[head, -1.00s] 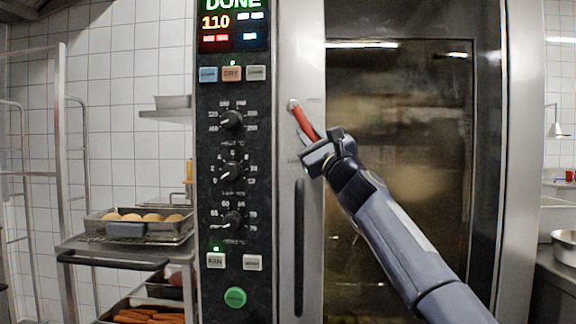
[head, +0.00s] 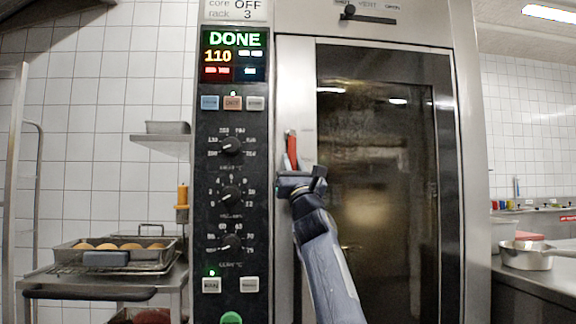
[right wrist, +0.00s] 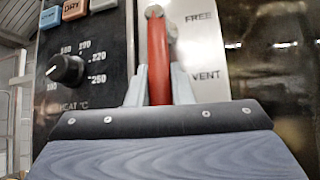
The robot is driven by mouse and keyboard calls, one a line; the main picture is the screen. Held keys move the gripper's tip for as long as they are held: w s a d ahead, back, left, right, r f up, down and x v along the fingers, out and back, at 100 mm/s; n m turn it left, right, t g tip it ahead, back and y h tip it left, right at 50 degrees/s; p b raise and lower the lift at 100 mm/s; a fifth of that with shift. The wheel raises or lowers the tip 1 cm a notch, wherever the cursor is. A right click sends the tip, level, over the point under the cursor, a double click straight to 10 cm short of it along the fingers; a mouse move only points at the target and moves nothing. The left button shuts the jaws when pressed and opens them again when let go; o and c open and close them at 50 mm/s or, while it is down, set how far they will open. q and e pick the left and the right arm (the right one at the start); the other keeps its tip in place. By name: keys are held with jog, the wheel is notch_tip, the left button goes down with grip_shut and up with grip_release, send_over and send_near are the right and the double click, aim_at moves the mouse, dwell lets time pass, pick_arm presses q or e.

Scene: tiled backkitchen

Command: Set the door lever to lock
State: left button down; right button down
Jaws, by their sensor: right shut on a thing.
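The door lever is a red handle (head: 291,148) on the steel strip between the control panel and the oven door. It hangs nearly straight down from a pivot at its top. My right gripper (head: 292,172) is shut on its lower part from below. In the right wrist view the red lever (right wrist: 158,60) stands between the two grey fingers of the right gripper (right wrist: 158,85). The words FREE and VENT show on the plate to its right; no word for lock is readable. The lever's lower end is hidden by the gripper. My left gripper is not in view.
The oven door (head: 375,180) with dark glass looks closed. Knobs and buttons fill the black control panel (head: 231,175) left of the lever. A rack with a tray (head: 110,258) stands at left, and a counter with a pan (head: 527,258) at right.

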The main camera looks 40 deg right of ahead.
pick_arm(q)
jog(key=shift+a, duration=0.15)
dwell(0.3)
pick_arm(e)
jog(key=c, duration=1.3)
grip_release()
